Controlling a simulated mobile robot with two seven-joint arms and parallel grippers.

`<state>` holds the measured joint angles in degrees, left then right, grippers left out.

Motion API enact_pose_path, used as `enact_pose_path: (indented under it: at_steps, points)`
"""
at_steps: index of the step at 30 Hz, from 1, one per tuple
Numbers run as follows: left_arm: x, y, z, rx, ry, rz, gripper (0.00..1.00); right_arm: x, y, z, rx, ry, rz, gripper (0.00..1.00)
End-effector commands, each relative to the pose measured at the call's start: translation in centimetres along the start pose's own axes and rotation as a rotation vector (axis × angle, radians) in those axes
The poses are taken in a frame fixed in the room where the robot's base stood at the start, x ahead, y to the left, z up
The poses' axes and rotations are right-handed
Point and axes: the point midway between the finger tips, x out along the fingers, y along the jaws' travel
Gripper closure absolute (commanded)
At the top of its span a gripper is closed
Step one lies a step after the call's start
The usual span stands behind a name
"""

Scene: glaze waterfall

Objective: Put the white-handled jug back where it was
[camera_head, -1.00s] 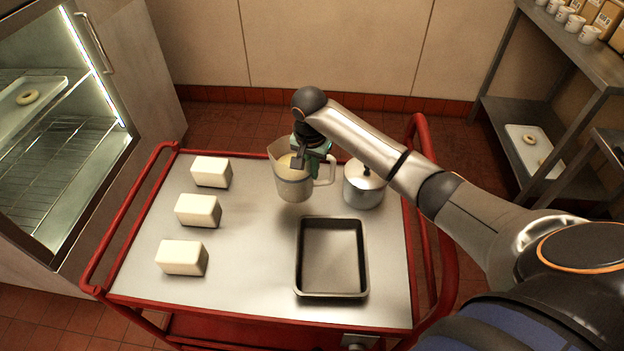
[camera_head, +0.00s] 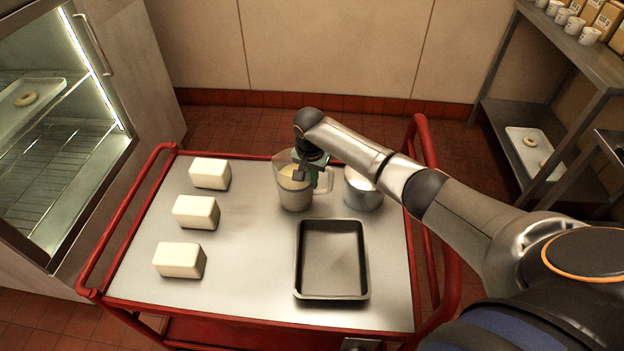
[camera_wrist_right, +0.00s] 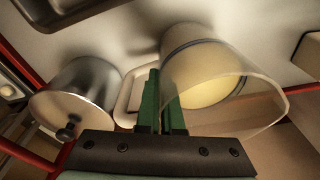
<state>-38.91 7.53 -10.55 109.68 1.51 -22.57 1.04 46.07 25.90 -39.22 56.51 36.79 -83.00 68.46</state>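The jug (camera_head: 296,192) is clear, with a pale handle and a creamy liquid inside. It is upright at the back middle of the steel cart top (camera_head: 255,265), on it or very close above it; I cannot tell which. My right gripper (camera_head: 309,172) is at the jug's handle side. In the right wrist view its green fingers (camera_wrist_right: 162,103) are close together on the handle (camera_wrist_right: 130,97), beside the jug body (camera_wrist_right: 205,72). The fingers partly hide the handle. My left gripper is not in view.
A lidded metal pot (camera_head: 362,190) stands just right of the jug. An empty dark baking tray (camera_head: 332,293) lies in front. Several white blocks (camera_head: 196,211) line the left. Red rails (camera_head: 125,222) edge the cart. The cart's middle is clear.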

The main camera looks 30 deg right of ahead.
Motion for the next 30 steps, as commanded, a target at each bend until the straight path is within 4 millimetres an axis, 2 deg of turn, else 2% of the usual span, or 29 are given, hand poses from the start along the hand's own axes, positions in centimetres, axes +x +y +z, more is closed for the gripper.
enact_pose_path:
  at_steps: [5, 14, 23, 26, 30]
  points:
    - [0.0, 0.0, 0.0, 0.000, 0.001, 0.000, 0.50, 0.0, -0.1, -0.1, 0.001, 0.002, -0.005, 1.00]
    - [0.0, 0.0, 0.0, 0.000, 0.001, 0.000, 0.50, 0.2, 0.0, 0.0, 0.000, 0.000, 0.000, 0.66]
    - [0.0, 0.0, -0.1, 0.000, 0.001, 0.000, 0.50, -0.1, 0.0, -0.1, 0.000, 0.001, 0.000, 0.66]
    - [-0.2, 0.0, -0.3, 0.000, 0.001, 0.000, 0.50, -1.2, -0.1, -0.1, 0.000, 0.001, -0.003, 0.66]
    - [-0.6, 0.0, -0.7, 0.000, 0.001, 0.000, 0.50, -4.0, -0.1, -0.1, -0.001, 0.003, -0.004, 0.66]
